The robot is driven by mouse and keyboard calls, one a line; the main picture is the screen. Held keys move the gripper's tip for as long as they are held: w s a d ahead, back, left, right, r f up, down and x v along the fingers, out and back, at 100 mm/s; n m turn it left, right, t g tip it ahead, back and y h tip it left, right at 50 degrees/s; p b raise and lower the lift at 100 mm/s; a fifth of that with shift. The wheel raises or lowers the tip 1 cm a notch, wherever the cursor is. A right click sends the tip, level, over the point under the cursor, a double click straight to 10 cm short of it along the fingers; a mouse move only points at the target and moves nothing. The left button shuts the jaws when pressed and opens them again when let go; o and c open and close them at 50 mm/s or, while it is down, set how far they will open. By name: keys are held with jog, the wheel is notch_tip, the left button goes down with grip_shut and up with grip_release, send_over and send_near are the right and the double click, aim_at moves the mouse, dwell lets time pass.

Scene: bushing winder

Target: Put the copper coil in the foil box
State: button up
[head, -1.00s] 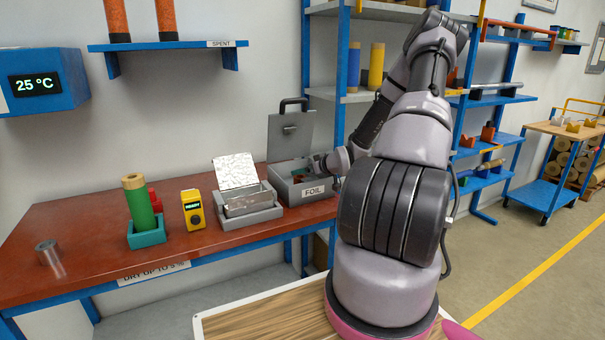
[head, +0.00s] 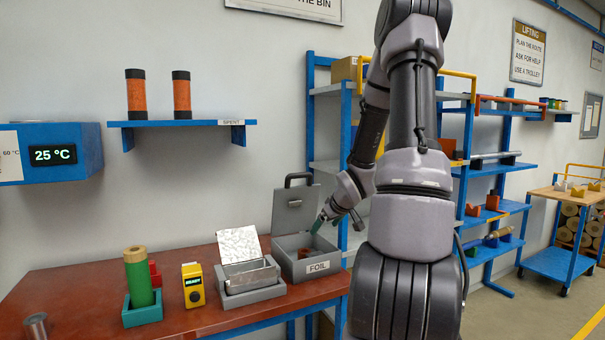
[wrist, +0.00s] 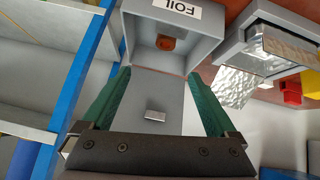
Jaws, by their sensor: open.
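The grey foil box (head: 318,267), labelled FOIL, stands on the red bench with its lid (head: 295,209) open and upright at the back. The copper coil (head: 304,252) lies inside the box, partly hidden by the front wall. It also shows in the wrist view (wrist: 167,44) as a small orange-brown cylinder. My gripper (head: 320,222) is above the right side of the box, apart from the coil. In the wrist view its green fingers (wrist: 158,76) are spread with nothing between them, and the box and lid show beyond.
A grey tray with crumpled foil (head: 240,246) stands left of the box. Further left are a yellow READY device (head: 193,285) and a green cylinder in a teal holder (head: 139,277). Blue-framed shelves (head: 346,140) rise close behind my arm.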

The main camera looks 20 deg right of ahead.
jog(key=s+a+r+m+g+h, duration=0.1)
jog(key=s+a+r, duration=0.1)
jog(key=r, duration=0.3)
jog(key=s+a+r+m+h, duration=0.1)
jog(key=s+a+r, duration=0.15)
jog(key=r, duration=0.35)
jog(key=s+a+r+m+y, duration=0.2)
jog(key=s+a+r, duration=0.4)
jog(key=s, duration=0.4)
jog(key=s+a+r+m+y, duration=0.2)
jog(key=s+a+r, duration=0.5)
jog(key=s+a, duration=0.2)
jog(key=shift+s+g, duration=0.3)
jog(key=shift+s, duration=0.3)
